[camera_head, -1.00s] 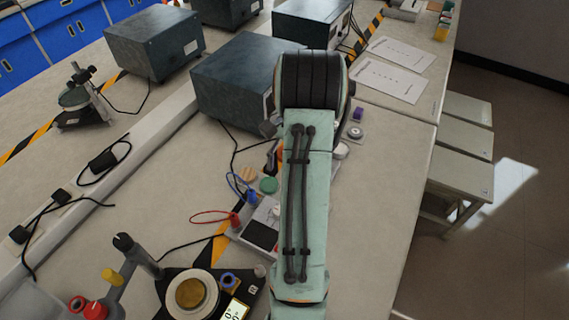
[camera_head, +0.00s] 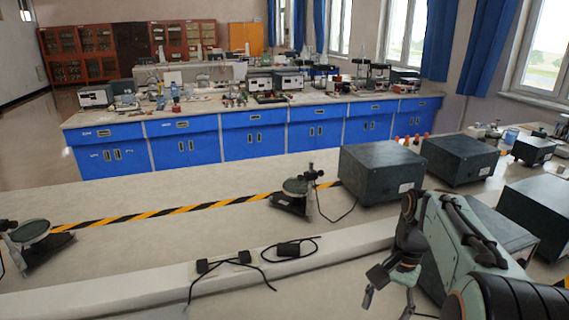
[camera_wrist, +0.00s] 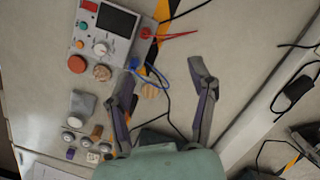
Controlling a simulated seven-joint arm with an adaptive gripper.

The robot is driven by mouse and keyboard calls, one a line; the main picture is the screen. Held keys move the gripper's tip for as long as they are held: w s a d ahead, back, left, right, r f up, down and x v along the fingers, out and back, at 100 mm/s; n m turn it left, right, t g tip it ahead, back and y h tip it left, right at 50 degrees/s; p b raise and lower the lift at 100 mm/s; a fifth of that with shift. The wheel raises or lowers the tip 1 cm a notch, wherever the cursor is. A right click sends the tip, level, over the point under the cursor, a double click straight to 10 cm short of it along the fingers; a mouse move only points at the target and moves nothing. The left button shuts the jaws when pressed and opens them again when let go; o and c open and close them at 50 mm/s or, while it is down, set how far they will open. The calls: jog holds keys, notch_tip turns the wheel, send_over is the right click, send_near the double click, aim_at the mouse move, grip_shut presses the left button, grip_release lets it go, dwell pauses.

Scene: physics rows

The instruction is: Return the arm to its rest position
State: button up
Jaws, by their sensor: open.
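My gripper (camera_head: 388,296) hangs at the end of my arm at the lower right of the head view, above the bench (camera_head: 200,190). In the wrist view, my gripper (camera_wrist: 161,76) has its two fingers spread wide apart, with nothing held between them. A small wooden disc (camera_wrist: 151,91) and the blue cable show on the bench top between the fingers, apart from them.
A grey instrument (camera_wrist: 117,22) with a dark screen, an orange disc (camera_wrist: 77,63) and a grey weight (camera_wrist: 82,106) lie left of the fingers. Dark boxes (camera_head: 380,172) stand near my arm. A white raised ledge (camera_head: 130,295) with black cables (camera_head: 290,249) runs along the bench.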

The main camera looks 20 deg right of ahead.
jog(key=s+a+r+n, duration=0.1)
jog(key=a+r+n, duration=0.1)
jog(key=a, duration=0.5)
jog(key=s+a+r+n, duration=0.2)
jog(key=a+r+n, duration=0.1)
jog(key=a, duration=0.3)
jog(key=s+a+f+n, duration=0.3)
jog(key=s, duration=0.3)
jog(key=s+a+f+n, duration=0.3)
jog(key=s+a, duration=0.1)
jog(key=s, duration=0.2)
jog(key=shift+s+f+n+h, duration=0.25)
jog(key=shift+f+n+h, duration=0.05)
jog(key=shift+h, duration=0.1)
